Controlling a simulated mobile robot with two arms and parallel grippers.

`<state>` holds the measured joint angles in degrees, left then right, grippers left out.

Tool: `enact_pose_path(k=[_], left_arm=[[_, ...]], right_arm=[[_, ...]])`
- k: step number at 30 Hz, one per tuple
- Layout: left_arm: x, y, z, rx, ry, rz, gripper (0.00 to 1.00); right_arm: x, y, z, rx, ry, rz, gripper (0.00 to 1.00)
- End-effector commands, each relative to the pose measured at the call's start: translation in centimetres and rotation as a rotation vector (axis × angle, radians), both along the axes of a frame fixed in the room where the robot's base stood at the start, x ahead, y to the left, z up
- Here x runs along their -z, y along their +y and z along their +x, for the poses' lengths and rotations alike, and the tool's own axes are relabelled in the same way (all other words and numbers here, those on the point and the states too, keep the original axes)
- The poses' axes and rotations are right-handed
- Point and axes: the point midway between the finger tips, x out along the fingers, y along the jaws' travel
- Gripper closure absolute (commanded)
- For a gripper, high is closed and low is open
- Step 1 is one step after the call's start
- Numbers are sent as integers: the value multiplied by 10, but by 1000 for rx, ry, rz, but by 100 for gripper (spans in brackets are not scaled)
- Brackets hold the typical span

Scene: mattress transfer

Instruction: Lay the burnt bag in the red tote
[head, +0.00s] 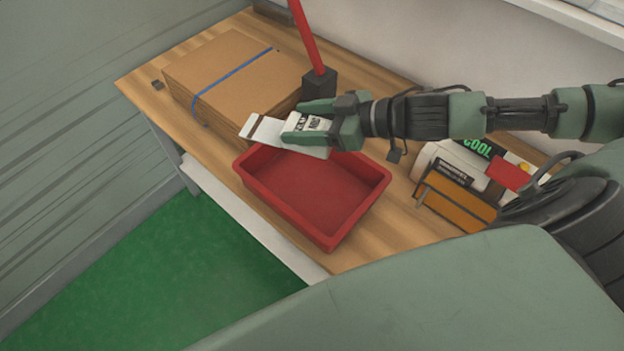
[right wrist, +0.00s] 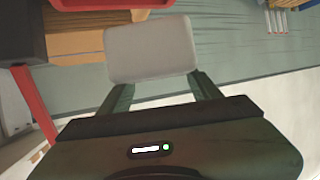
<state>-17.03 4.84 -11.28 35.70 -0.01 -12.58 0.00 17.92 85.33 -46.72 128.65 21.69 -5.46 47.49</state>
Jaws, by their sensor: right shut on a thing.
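The bag (head: 263,129) is a flat, pale packet with a dark band, held in my right gripper (head: 303,134). The gripper is shut on it, above the far end of the red tote (head: 345,225). In the right wrist view the bag (right wrist: 150,48) shows as a plain light grey face between the two fingers. Any burn marks are too small to tell. The red tote stands on the wooden bench, and its visible floor is bare. The bag overlaps its far rim in the head view; I cannot tell the exact height. My left gripper is not in view.
A strapped stack of cardboard (head: 228,70) lies left of the tote. A red post (head: 306,38) in a dark base stands behind it. An orange holder (head: 455,200) with packets is at right. The bench's front edge (head: 225,210) runs close by the tote.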

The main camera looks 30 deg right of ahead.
Motion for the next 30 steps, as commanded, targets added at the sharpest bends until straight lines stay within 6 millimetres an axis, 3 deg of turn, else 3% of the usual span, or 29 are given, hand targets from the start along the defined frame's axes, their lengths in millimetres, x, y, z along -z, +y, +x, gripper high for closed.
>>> enact_pose_path(k=[6,9,21,30], left_arm=[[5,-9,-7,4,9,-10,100],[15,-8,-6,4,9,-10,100],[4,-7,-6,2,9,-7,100],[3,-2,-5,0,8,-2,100]], right_arm=[[12,-3,-6,-19,-1,2,82],[35,-3,-7,-18,3,6,82],[134,-2,-5,-16,0,6,82],[168,-3,-5,-17,-3,4,82]])
